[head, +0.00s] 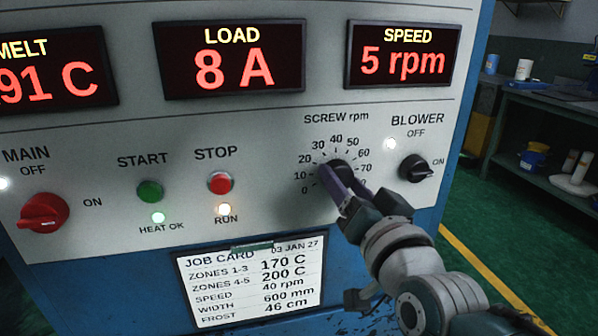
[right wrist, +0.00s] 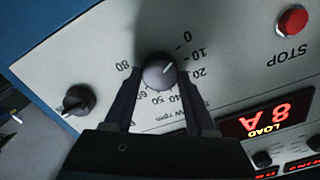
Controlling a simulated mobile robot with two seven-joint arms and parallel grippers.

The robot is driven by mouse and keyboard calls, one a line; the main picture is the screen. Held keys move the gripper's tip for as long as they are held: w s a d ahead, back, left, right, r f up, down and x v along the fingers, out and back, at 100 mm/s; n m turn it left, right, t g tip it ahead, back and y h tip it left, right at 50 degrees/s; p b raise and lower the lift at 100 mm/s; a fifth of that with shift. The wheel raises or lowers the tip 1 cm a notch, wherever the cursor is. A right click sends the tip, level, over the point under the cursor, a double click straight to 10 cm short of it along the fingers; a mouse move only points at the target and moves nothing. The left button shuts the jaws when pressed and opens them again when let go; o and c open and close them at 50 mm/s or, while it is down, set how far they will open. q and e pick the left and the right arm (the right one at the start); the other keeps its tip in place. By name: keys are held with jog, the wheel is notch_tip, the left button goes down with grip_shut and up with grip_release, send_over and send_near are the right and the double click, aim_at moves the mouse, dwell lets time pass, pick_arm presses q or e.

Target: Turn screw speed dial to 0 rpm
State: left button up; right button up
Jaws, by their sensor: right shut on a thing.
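The screw speed dial (head: 345,170) is a dark round knob inside a printed scale marked SCREW rpm. My right gripper (head: 340,188) is shut on it from the lower right and hides much of it in the head view. In the right wrist view the dial (right wrist: 158,74) sits between the two fingers, and its white pointer line aims between 0 and 10. The SPEED display (head: 402,56) reads 5 rpm. My left gripper is not in view.
The BLOWER knob (head: 414,168) is close to the right of my gripper. The red STOP button (head: 220,183), green START button (head: 150,191) and red MAIN switch (head: 43,213) are to the left. A job card (head: 250,280) hangs below. The LOAD display (head: 234,58) reads 8 A.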

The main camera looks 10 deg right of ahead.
jog(key=shift+r, duration=0.1)
jog(key=o, duration=1.4)
jog(key=shift+c, duration=0.2)
jog(key=shift+s, duration=0.45)
jog(key=s+p, duration=0.2)
jog(key=s, duration=0.7)
jog(key=shift+d, duration=0.15)
